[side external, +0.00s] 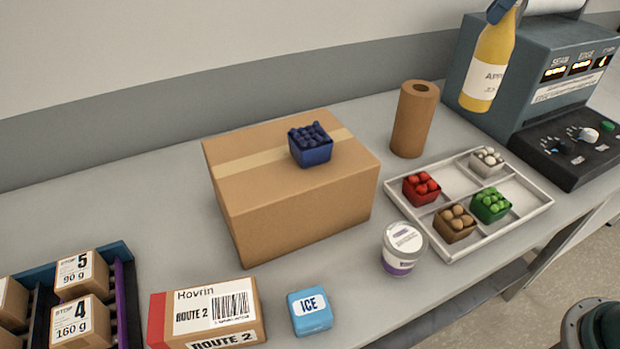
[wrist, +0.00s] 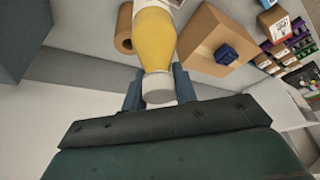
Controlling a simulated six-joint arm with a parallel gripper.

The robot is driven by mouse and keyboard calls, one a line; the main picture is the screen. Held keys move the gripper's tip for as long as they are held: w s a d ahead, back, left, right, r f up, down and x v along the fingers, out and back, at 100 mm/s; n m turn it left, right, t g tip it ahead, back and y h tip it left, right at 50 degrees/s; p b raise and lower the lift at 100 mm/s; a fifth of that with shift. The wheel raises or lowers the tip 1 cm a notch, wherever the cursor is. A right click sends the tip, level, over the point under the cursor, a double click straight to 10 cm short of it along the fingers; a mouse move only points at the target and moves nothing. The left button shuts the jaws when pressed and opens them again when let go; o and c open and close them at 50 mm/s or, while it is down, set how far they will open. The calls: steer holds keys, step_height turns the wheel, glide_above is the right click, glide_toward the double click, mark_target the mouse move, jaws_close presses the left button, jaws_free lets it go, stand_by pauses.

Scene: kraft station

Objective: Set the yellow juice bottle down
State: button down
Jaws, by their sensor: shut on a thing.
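The yellow juice bottle (side external: 489,65) has a white label and hangs upright in the air at the upper right, in front of the grey machine. My gripper (side external: 502,10) is shut on its upper part; most of the gripper is cut off by the top edge of the side view. In the wrist view the bottle (wrist: 155,45) lies between my two blue fingers (wrist: 158,92), with its white cap toward the camera. The bottle's base is clear of the table in the side view.
A brown paper roll (side external: 412,120) stands left of the bottle. A white tray (side external: 522,215) with several small punnets lies below. A cardboard box (side external: 300,205) bears a blue punnet (side external: 311,146). The grey machine (side external: 535,70) stands close behind. Table behind the box is bare.

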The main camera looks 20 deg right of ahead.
steer(key=shift+s+d+r+n, duration=0.35)
steer(key=shift+s+d+n, duration=0.05)
steer(key=shift+s+d, duration=0.2)
steer(key=shift+f, duration=0.1)
steer(key=shift+a+f, duration=0.1)
steer(key=shift+f, duration=0.5)
step_height(320, 180, down, 19)
steer(key=shift+r, duration=0.15)
stand_by(0.7)
steer(key=shift+w, duration=0.1)
steer(key=c, duration=1.1)
jaws_free()
